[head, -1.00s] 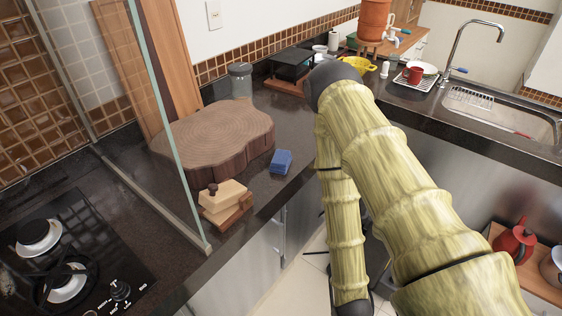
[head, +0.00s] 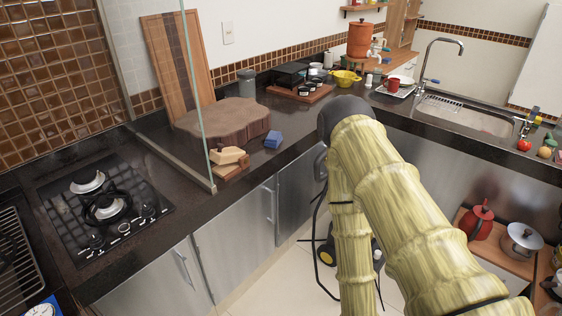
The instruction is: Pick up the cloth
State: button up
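A small blue folded cloth (head: 273,140) lies on the dark countertop (head: 292,150) near its front edge. It is just right of the round wooden slab and apart from it. My bamboo-textured arm fills the middle right of the head view, to the right of the cloth. My gripper cannot be made out; it is hidden behind the arm or out of the picture. Nothing covers the cloth.
A wooden slab (head: 222,122) and a small wooden block piece (head: 230,160) stand left of the cloth. A glass panel (head: 196,100) rises between them and the stove (head: 105,208). Cabinets (head: 235,235) front the counter. A sink (head: 465,112) is at the right.

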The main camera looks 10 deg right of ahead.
aim_at(273, 139)
jog(key=k, duration=0.5)
jog(key=z, duration=1.85)
jog(key=i, duration=2.5)
jog(key=u, duration=3.05)
